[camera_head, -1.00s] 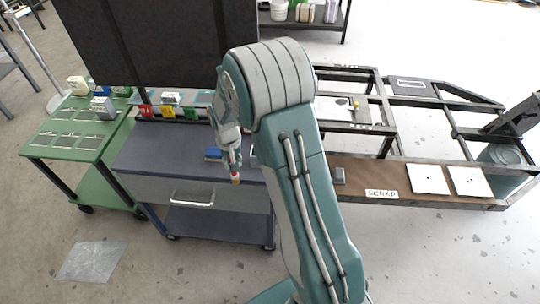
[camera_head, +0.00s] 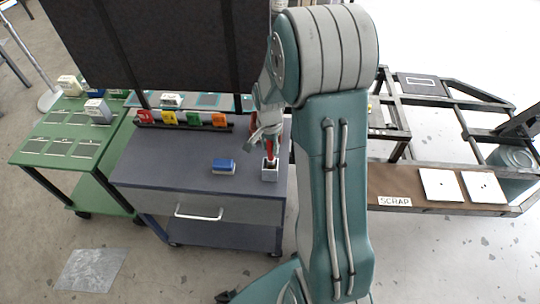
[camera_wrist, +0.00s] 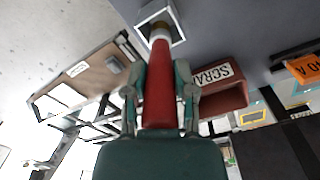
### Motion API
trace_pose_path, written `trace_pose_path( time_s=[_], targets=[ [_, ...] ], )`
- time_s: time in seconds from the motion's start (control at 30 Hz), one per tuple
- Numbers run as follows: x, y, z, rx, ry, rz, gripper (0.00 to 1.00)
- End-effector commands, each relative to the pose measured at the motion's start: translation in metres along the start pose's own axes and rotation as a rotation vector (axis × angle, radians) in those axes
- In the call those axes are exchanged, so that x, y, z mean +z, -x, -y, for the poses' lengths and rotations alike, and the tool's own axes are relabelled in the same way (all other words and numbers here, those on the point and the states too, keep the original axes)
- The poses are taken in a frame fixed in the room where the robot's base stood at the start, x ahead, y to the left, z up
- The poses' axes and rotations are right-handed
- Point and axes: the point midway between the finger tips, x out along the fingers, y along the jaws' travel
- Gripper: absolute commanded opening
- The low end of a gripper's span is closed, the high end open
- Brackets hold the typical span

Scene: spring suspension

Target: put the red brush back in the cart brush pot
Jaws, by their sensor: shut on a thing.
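My gripper (camera_head: 266,137) is shut on the red brush (camera_wrist: 160,85), and its fingers flank the red handle in the wrist view (camera_wrist: 160,88). In the head view the red brush (camera_head: 269,150) points down at the small grey cart brush pot (camera_head: 269,175) on the dark cart's top. In the wrist view the brush's far end overlaps the square opening of the pot (camera_wrist: 179,38). I cannot tell how deep the end is inside. Part of the brush is hidden by my fingers.
A blue block (camera_head: 223,167) lies left of the pot on the cart (camera_head: 170,172). Red, yellow, green and orange tags (camera_head: 193,119) line the cart's back edge. A reddish SCRAP bin (camera_wrist: 228,95) is near my gripper. A green table (camera_head: 50,150) stands left.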

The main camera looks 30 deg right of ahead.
Motion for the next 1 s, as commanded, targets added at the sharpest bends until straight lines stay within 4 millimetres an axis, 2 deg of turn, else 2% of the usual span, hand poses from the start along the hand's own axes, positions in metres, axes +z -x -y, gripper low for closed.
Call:
trace_pose_path(
  time_s=[0.3,0.6,0.63,0.7,1.0],
  targets=[
    [-0.001,-0.039,-0.001,0.001,0.0,0.004,0.0],
    [-0.001,-0.041,0.0,-0.001,0.001,0.001,0.0],
    [-0.001,-0.041,0.0,-0.001,0.001,0.001,0.4],
    [-0.001,-0.041,0.0,-0.002,0.001,0.001,0.69],
    [-0.001,-0.041,0.0,-0.001,0.001,0.001,0.69]
  ],
)
